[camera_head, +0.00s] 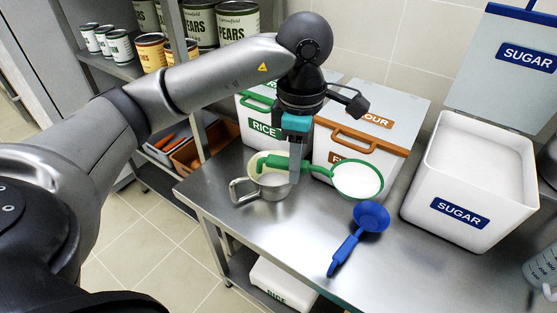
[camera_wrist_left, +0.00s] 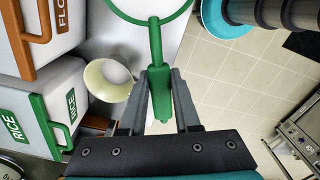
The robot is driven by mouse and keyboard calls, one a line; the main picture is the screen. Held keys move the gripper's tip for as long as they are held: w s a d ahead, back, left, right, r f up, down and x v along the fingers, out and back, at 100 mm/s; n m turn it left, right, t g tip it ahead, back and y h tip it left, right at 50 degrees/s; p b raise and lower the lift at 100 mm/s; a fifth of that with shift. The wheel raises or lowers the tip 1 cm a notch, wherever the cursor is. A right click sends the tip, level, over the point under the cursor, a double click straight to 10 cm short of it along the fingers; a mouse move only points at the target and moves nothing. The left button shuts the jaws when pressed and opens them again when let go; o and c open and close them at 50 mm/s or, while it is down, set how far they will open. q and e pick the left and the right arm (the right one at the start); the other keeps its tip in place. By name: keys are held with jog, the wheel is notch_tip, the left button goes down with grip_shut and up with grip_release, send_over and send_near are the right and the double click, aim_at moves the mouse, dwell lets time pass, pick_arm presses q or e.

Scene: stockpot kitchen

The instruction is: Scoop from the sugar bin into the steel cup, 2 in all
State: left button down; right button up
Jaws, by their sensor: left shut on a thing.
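The white sugar bin (camera_head: 470,208) stands at the right with its lid raised, full of white sugar (camera_head: 488,155). The steel cup (camera_head: 270,193) stands at the counter's left side, its handle pointing left. My left gripper (camera_head: 294,172) is shut on the handle of a green round-headed tool (camera_head: 334,172), held above the counter beside the cup. The tool also shows in the left wrist view (camera_wrist_left: 155,45). Its round head looks white inside; I cannot tell whether that is sugar. A blue scoop (camera_head: 371,218) lies on the counter before the sugar bin. My right gripper is not in view.
Closed rice bin (camera_head: 258,118) and flour bin (camera_head: 380,152) stand behind the tool. A cream round vessel (camera_head: 256,160) is beside the cup; it also shows in the left wrist view (camera_wrist_left: 95,76). A clear measuring jug (camera_head: 545,268) stands at far right. The front counter is largely clear.

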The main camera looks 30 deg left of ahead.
pick_arm(q)
jog(key=w+a+f+n+b, duration=0.1)
jog(key=a+n+b, duration=0.1)
jog(key=n, duration=0.9)
jog(key=w+a+f+n+b, duration=0.1)
jog(key=a+f+n+b, duration=0.1)
jog(key=n, duration=0.9)
jog(key=shift+w+a+f, duration=0.3)
jog(key=shift+w+a, duration=0.1)
jog(key=shift+a, duration=0.5)
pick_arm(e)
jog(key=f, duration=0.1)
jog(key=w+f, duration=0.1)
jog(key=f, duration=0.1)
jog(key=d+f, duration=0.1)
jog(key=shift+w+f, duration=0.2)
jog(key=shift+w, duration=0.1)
